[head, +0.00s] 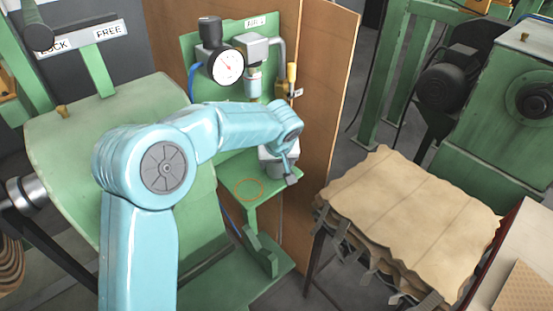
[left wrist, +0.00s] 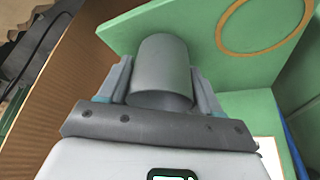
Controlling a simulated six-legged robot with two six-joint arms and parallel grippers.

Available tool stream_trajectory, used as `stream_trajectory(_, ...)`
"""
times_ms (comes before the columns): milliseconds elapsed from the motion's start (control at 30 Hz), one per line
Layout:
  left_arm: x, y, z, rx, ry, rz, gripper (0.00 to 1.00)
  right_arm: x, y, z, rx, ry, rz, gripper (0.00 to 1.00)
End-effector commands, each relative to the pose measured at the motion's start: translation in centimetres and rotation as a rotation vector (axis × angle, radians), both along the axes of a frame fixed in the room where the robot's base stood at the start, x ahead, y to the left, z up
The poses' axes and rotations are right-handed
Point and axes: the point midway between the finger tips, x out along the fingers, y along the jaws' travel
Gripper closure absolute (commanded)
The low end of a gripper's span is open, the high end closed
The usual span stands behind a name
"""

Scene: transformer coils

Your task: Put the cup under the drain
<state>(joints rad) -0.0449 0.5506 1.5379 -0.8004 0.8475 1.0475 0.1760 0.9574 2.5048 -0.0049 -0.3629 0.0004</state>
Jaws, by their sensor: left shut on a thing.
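The cup (left wrist: 165,65) is a plain grey cylinder in the left wrist view. It sits between the two fingers of my left gripper (left wrist: 160,82), which is shut on it. In the head view my left gripper (head: 288,168) is at the right end of the green shelf (head: 240,168), and I cannot clearly make out the cup there. An orange ring (head: 249,190) marks the shelf, left of the gripper. The cup is outside this ring, which also shows in the left wrist view (left wrist: 222,38). The drain appears to be the small fitting (head: 254,84) under the grey block. My right gripper is not in view.
A round dial gauge (head: 227,67) and a yellow-handled valve (head: 291,77) are on the green panel above the shelf. A brown board (head: 330,90) stands close on the right. Stacked brown sheets (head: 410,205) lie farther right. The ringed part of the shelf is clear.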

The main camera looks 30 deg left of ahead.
Motion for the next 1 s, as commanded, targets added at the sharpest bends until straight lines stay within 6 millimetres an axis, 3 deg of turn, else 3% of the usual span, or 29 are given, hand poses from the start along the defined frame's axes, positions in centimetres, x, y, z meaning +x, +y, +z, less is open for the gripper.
stream_trajectory(367,0.0,0.0,-0.5,0.001,-0.001,0.000,0.66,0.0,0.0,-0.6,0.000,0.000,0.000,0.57)
stream_trajectory(400,0.0,0.0,-0.4,0.001,-0.001,0.000,0.29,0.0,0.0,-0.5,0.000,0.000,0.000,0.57)
stream_trajectory(467,0.0,0.0,-0.3,0.000,0.000,-0.001,0.10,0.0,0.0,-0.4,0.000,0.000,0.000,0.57)
stream_trajectory(767,0.0,0.0,-0.2,0.000,0.000,-0.001,0.10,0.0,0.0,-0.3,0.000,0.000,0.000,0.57)
stream_trajectory(900,-0.2,-0.2,0.9,0.001,-0.003,0.000,0.10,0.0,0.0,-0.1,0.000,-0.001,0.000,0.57)
stream_trajectory(1000,-0.9,-0.7,2.8,0.001,-0.005,-0.003,0.10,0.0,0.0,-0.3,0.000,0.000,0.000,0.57)
